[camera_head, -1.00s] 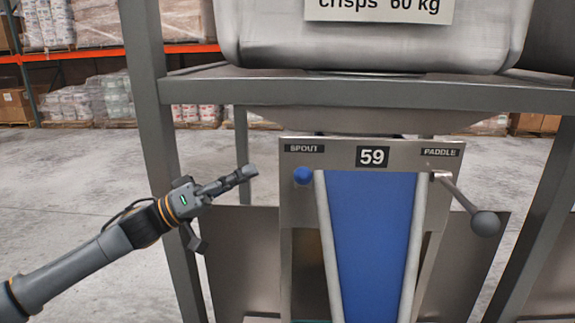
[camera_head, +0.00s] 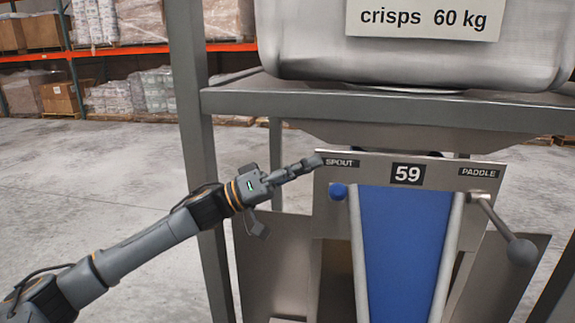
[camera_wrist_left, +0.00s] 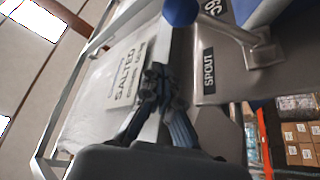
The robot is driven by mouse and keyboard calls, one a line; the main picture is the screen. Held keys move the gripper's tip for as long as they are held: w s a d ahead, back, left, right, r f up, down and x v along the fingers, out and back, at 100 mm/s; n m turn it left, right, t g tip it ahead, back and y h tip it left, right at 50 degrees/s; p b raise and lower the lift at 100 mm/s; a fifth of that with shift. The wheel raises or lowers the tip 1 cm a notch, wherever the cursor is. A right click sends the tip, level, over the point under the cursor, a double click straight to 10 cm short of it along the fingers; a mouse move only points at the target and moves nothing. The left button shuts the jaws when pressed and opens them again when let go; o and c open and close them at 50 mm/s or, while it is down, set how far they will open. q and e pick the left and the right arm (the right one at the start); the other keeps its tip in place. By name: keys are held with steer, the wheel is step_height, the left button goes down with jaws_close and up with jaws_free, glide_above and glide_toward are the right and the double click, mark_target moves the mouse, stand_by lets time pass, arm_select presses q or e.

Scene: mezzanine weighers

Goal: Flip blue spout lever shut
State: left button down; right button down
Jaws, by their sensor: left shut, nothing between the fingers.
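The blue ball knob of the spout lever (camera_head: 338,191) sits below the SPOUT label at the upper left of the metal panel 59 (camera_head: 437,168). In the left wrist view, the blue knob (camera_wrist_left: 180,11) is at the top, and a metal lever bracket (camera_wrist_left: 264,50) shows to its right near the SPOUT label (camera_wrist_left: 209,71). My left gripper (camera_head: 314,162) is shut and empty, its tips up and left of the knob, by the panel's upper left corner. In the wrist view its closed fingers (camera_wrist_left: 156,92) appear clear of the knob. My right gripper is not in view.
A paddle lever (camera_head: 521,251) with a grey knob hangs on the panel's right. A blue chute (camera_head: 403,240) runs down the middle. A grey frame post (camera_head: 190,110) stands behind my left arm. Open floor lies left.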

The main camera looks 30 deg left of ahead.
arm_select(q)
steer(key=d, duration=0.1)
steer(key=d+f+p, duration=0.1)
steer(key=d+f, duration=0.1)
steer(key=shift+s+d+f, duration=0.1)
steer(key=shift+s+d, duration=0.1)
steer(key=shift+s, duration=0.1)
stand_by(0.5)
step_height(320, 180, down, 12)
steer(key=s+m+g+h+b, duration=0.1)
steer(key=m+g+h+b, duration=0.2)
steer(key=m+g+b, duration=1)
steer(key=shift+s+d+r+m+h+b, duration=0.3)
steer(key=shift+m+b, duration=1.1)
steer(key=shift+m, duration=3.4)
steer(key=shift+s+f, duration=0.1)
